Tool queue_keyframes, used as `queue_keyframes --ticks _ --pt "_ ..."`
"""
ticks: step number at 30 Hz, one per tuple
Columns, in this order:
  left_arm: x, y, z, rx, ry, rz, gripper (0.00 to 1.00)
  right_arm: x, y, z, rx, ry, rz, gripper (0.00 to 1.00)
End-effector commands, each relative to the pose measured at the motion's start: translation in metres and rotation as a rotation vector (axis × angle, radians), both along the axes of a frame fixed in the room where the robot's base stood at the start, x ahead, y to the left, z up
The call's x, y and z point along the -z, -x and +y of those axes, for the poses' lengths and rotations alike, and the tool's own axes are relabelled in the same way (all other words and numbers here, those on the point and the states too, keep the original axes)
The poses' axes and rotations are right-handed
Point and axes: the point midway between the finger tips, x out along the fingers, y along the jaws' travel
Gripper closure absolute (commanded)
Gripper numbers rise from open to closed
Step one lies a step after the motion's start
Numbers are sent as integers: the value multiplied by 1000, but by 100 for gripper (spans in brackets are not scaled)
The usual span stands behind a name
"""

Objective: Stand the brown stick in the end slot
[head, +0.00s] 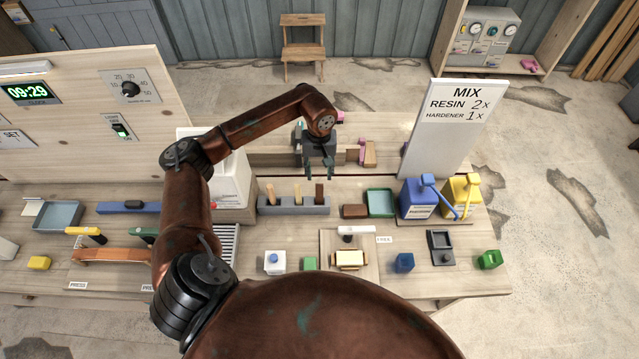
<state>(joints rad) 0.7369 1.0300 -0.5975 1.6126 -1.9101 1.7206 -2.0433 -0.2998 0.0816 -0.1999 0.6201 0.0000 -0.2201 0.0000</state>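A long grey block (283,210) stands on the table near the middle, with upright sticks in its top. The dark brown stick (319,192) stands upright at the block's right end. Two lighter sticks stand in the same block, a tan one (270,193) to the left and a pale one (297,193) near the middle. My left gripper (319,174) points down just above and behind the brown stick in the head view. Its fingers are apart, with nothing seen between them. How deep the brown stick sits is too small to tell. My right gripper is not in view.
A brown block (355,211) and a green tray (380,203) lie right of the grey block. Blue (417,199) and yellow (462,194) pump containers stand farther right. A white container (229,185) stands left, partly behind my arm. A tall MIX sign (448,130) rises behind.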

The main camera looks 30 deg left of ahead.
Motion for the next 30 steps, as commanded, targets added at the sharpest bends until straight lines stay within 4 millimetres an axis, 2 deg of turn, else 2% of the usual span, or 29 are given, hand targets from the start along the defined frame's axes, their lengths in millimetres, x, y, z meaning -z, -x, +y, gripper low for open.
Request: queue_keyframes --ticks 3,9,30 --pt "-14 -1 0 0 -1 -2 63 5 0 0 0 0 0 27" --pt "-23 0 0 0 1 1 63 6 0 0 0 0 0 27" --pt "-23 0 0 0 1 1 63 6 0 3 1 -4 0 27"
